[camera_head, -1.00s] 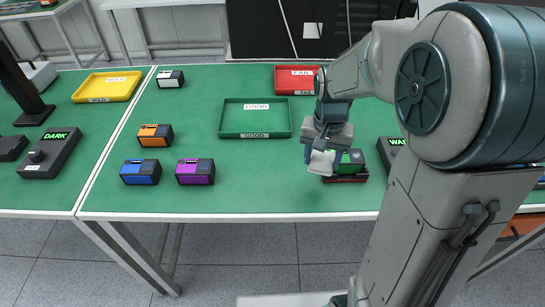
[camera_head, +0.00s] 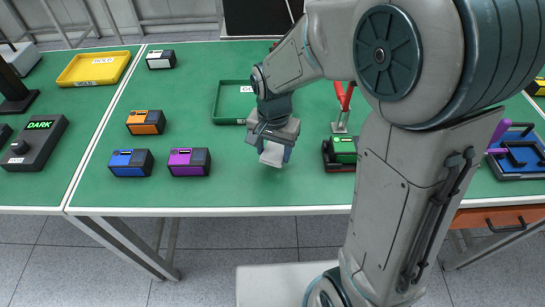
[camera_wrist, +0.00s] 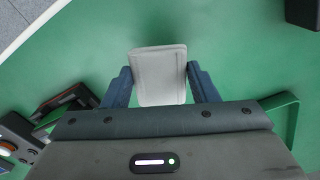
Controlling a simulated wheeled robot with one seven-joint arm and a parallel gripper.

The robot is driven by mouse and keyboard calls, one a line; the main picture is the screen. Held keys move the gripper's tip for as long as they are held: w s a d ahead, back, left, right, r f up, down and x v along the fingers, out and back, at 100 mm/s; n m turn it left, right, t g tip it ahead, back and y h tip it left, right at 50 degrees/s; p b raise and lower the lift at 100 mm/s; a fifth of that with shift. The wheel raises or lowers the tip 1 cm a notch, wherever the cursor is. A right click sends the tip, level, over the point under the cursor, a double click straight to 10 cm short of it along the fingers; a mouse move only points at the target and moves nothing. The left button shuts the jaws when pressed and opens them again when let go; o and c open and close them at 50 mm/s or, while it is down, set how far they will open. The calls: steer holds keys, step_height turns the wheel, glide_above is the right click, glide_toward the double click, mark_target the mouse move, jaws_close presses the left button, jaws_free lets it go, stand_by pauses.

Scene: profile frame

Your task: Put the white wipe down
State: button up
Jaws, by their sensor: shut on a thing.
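The white wipe (camera_head: 271,154) is a small pale rectangular pad. It is held between the fingers of my gripper (camera_head: 274,147), over the green table between the purple box and the green block. In the wrist view the wipe (camera_wrist: 158,75) sits between the two blue fingers of my gripper (camera_wrist: 160,85), with bare green surface beyond it. I cannot tell whether the wipe touches the table or hangs above it.
A purple box (camera_head: 189,162), a blue box (camera_head: 131,163) and an orange box (camera_head: 146,122) stand to the left. A green tray (camera_head: 228,102) lies behind my gripper, partly hidden by my arm. A green block (camera_head: 343,150) in a dark holder stands to the right. Clear table lies in front.

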mark_target(273, 152)
steer(key=shift+a+f, duration=0.1)
steer(key=shift+f, duration=2)
steer(key=shift+f, duration=0.25)
steer(key=o, duration=1.1)
steer(key=shift+r, duration=0.1)
steer(key=shift+r, duration=0.1)
